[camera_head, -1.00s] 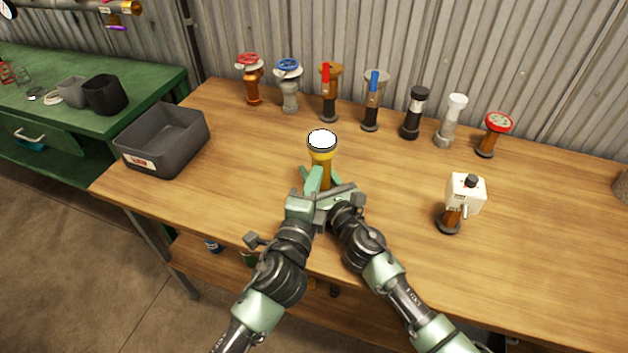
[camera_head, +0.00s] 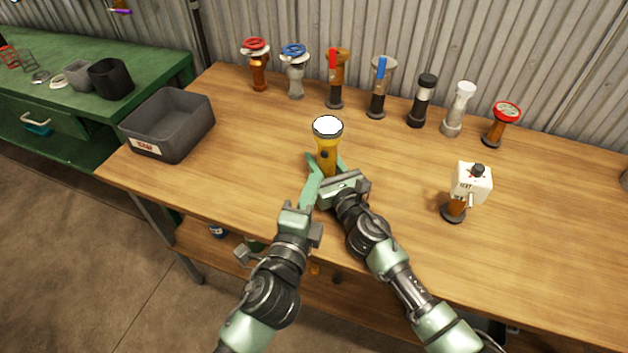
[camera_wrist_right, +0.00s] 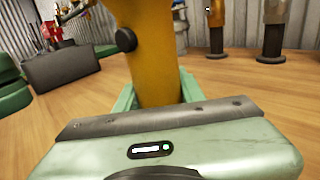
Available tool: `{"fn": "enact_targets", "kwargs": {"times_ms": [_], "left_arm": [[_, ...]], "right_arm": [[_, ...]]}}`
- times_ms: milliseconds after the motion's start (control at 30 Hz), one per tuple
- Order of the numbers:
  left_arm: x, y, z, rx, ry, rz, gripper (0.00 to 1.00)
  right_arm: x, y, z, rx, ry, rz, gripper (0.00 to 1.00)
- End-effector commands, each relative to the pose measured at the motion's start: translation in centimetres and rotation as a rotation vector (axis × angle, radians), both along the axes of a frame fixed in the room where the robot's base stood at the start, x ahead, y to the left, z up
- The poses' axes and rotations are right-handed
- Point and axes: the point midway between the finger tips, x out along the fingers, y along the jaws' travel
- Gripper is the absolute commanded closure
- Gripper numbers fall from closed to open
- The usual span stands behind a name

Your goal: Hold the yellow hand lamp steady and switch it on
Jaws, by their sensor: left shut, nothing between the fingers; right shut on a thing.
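The yellow hand lamp (camera_head: 328,143) stands upright over the wooden bench, its round lens white and bright. My right gripper (camera_head: 326,166) is shut around the lamp's lower body; in the right wrist view the lamp (camera_wrist_right: 155,60) rises between the green fingers. My left gripper (camera_head: 310,185) is shut and empty, just below and left of the lamp, apart from the button. Green parts of it show at the left edge of the right wrist view (camera_wrist_right: 12,85). The lamp's base is hidden by my grippers.
A grey bin (camera_head: 170,125) stands at the bench's left. Several valves and fittings, including a red-wheel valve (camera_head: 257,65), line the back. A white box on a stand (camera_head: 470,185) is at the right. The bench (camera_head: 240,160) is clear around the lamp.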

Motion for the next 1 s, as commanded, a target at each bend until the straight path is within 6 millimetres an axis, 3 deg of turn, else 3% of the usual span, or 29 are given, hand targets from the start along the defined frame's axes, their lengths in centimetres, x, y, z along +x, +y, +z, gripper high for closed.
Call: {"fn": "enact_targets", "kwargs": {"times_ms": [100, 133, 200, 633, 1000], "left_arm": [[0.0, 0.0, 0.0, 0.000, 0.000, 0.000, 1.00], [0.0, 0.0, 0.0, 0.000, 0.000, 0.000, 1.00], [0.0, 0.0, 0.0, 0.000, 0.000, 0.000, 1.00], [0.0, 0.0, 0.0, 0.000, 0.000, 0.000, 1.00], [0.0, 0.0, 0.0, 0.000, 0.000, 0.000, 1.00]], "right_arm": [[0.0, 0.0, -0.1, 0.000, 0.001, 0.000, 1.00], [0.0, 0.0, -0.1, 0.000, 0.001, 0.000, 0.53], [0.0, 0.0, -0.1, 0.000, 0.001, 0.000, 0.36], [-0.7, -0.3, -0.1, -0.001, 0.000, 0.001, 0.36], [-7.3, -3.5, -0.2, -0.002, 0.004, 0.001, 0.36]]}}
